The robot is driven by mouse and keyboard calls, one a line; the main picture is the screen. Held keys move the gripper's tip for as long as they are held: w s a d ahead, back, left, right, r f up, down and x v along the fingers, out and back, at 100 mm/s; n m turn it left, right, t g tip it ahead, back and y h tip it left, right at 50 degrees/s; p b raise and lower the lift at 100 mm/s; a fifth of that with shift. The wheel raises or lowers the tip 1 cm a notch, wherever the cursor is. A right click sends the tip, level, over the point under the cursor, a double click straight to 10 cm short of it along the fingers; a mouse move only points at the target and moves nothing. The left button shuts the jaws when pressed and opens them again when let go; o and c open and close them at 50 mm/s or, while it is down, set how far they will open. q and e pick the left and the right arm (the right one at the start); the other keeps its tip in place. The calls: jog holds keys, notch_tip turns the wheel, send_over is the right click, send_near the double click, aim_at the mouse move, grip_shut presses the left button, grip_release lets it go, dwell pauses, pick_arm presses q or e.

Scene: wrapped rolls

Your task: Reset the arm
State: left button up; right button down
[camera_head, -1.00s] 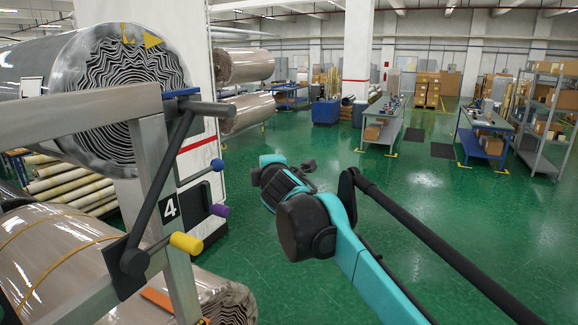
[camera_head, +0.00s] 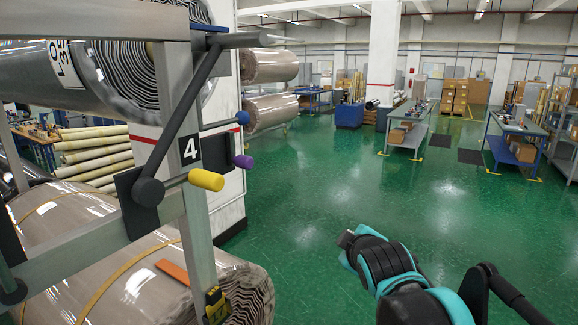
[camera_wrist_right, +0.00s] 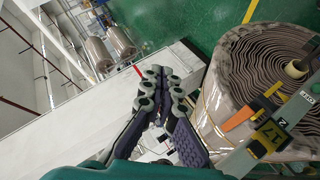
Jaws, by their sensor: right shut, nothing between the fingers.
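My right arm (camera_head: 400,275) comes in at the lower right of the head view, teal and black, over open green floor. Its small dark end points left toward the rack, apart from it; the fingers are not clear there. In the right wrist view my right gripper (camera_wrist_right: 162,82) shows its two dark fingers with grey knobbly tips close together, shut and empty. A wrapped roll (camera_wrist_right: 225,95) shows to the right of the fingers there, with nothing held. My left gripper is not in view.
A grey metal rack frame (camera_head: 170,80) with a yellow-tipped lever (camera_head: 206,180) stands at the left. Wrapped rolls (camera_head: 60,225) lie behind it. A yellow-black clamp (camera_head: 216,306) sits low on the frame. Green floor (camera_head: 310,200) is clear in the middle; workbenches (camera_head: 408,128) stand farther back.

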jog(key=s+d+f+m+g+b, duration=0.1)
jog(key=s+f+b, duration=0.5)
jog(key=f, duration=0.9)
jog(key=s+d+f+m+g+b, duration=0.1)
jog(key=s+f+m+g+b, duration=0.2)
jog(key=f, duration=1.2)
jog(key=s+d+f+m+g+b, duration=0.1)
jog(key=s+d+f+m+b, duration=0.1)
jog(key=s+f+m+b, duration=0.5)
jog(key=s+f+b, duration=0.2)
jog(key=s+f, duration=0.4)
jog(key=f, duration=0.3)
jog(key=shift+s+g, duration=0.25)
jog(key=shift+g, duration=0.15)
